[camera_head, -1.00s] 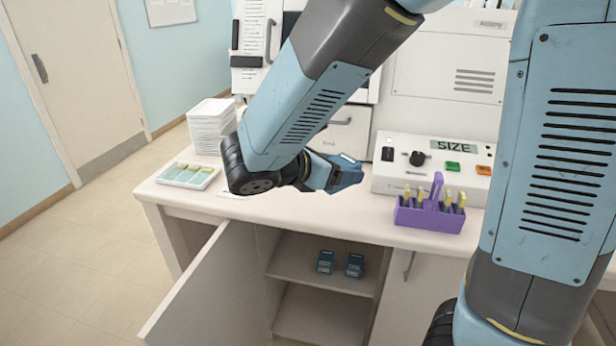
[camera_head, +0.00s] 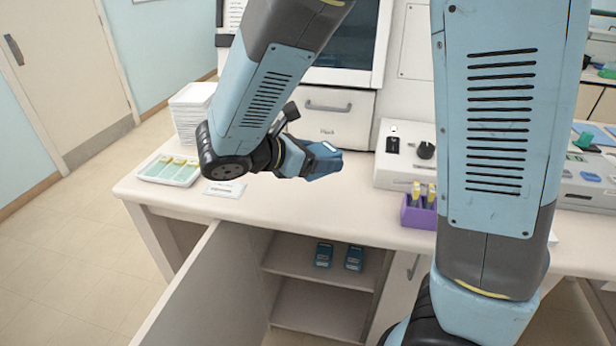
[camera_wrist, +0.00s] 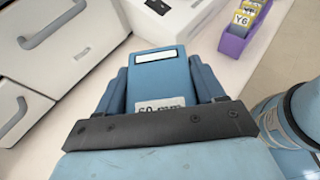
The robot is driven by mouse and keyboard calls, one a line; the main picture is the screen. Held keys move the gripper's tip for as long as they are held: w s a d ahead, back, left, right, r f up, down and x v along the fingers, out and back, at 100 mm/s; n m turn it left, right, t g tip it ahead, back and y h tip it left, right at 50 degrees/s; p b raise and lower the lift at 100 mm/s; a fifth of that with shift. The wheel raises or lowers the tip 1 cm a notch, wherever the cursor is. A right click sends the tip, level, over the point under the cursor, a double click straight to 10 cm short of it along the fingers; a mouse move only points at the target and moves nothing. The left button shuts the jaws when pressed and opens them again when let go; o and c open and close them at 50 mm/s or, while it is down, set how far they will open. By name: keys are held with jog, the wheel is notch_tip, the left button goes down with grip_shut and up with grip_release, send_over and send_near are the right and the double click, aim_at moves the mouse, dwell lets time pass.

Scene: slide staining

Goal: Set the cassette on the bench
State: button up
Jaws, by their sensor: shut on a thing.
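The cassette (camera_wrist: 160,82) is a blue block with a white label strip and a tag that seems to read "60 mm". In the wrist view it sits between the two fingers of my gripper (camera_wrist: 160,90), which is shut on it. In the head view my gripper (camera_head: 318,160) is over the bench (camera_head: 300,206), in front of the white drawer unit; its exact height above the top cannot be told. The cassette is hard to tell from the gripper there.
Two blue cassettes (camera_head: 323,254) (camera_head: 354,258) stand on the shelf in the open cupboard. A purple slide rack (camera_head: 418,214) and a control box (camera_head: 405,155) are to the right. A slide tray (camera_head: 168,170), stacked trays (camera_head: 190,112) and a card (camera_head: 224,189) are left. Bench front is clear.

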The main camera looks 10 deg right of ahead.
send_over(308, 188)
notch_tip(308, 188, down, 6)
jog(key=shift+f, duration=1.7)
jog(key=shift+f, duration=0.1)
jog(key=o, duration=1.2)
